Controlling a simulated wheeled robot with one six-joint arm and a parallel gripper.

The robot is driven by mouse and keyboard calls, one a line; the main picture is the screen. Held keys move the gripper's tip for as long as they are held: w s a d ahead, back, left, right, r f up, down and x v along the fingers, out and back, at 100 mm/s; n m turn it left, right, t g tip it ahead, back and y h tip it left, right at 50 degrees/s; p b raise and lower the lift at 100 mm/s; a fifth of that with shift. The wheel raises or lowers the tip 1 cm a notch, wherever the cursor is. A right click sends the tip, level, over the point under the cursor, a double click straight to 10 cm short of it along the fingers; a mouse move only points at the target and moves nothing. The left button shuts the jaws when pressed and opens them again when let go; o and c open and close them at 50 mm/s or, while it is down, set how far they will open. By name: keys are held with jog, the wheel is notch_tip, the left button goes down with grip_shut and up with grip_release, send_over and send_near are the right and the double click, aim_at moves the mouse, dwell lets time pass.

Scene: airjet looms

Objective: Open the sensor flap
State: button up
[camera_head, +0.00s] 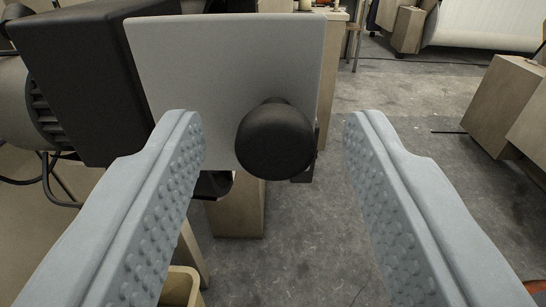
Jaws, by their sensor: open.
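A flat light-grey panel, which looks like the sensor flap (200,70), stands upright ahead in the upper middle of the view. A round black knob (274,140) sits on its lower right part. My gripper (278,125) is open, with its two grey studded fingers apart on either side of the knob. The knob lies nearer the left finger in the picture. The left fingertip overlaps the lower left part of the panel in the picture. I cannot tell how far the fingertips are from the knob. Nothing is between the fingers' pads up close.
A large black box (85,85) adjoins the panel on the left, with a grey motor-like housing (25,105) beside it. Beige machine blocks (505,95) stand at the right. Grey concrete floor (290,240) is open below and to the right.

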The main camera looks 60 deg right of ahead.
jog(key=v, duration=1.7)
jog(key=shift+a, duration=0.2)
jog(key=shift+s+f, duration=0.1)
jog(key=shift+f, duration=0.05)
